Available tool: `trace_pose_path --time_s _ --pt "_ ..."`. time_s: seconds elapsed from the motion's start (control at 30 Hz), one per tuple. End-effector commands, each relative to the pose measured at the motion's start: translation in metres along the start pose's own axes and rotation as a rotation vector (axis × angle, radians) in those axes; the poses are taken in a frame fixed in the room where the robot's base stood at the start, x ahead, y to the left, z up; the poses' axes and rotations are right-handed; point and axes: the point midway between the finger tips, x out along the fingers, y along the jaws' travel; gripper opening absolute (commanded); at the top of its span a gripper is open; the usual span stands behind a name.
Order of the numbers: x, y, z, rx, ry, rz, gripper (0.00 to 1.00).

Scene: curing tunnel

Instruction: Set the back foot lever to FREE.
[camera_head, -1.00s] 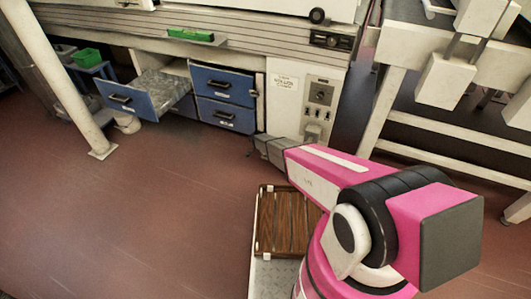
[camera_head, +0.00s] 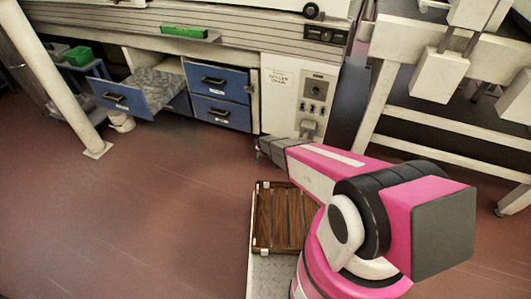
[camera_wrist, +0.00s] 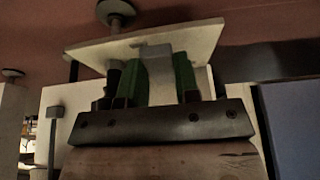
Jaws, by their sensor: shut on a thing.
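In the wrist view, my gripper (camera_wrist: 156,84) has two green-padded fingers closed around a short grey lever (camera_wrist: 155,62). The lever stands in front of a pale, tilted plate (camera_wrist: 95,52). A dark round foot on a stem (camera_wrist: 115,10) shows above the plate. I cannot read any FREE mark on the lever or plate. In the head view, my gripper (camera_head: 264,149) is low beside the machine's control panel (camera_head: 316,88). The lever is hidden there.
An open blue drawer (camera_head: 118,97) juts out at the left, near closed blue drawers (camera_head: 222,112). A white post (camera_head: 66,85) stands further left. A wooden slatted tray (camera_head: 285,218) is near my base. A white frame (camera_head: 440,150) stands at the right. Brown floor is clear at left.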

Motion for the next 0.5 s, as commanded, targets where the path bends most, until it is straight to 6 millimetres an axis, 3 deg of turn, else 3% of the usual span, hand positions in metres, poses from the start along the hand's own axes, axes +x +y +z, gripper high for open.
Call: trace_pose_path --time_s 0.43,0.47,0.5 --pt "0.0000 0.0008 -0.0007 -0.012 0.001 -0.003 0.06" --pt "0.0000 0.0008 -0.0007 -0.012 0.001 -0.003 0.36" --pt "-0.0001 0.0008 -0.0007 -0.012 0.002 -0.003 0.49"
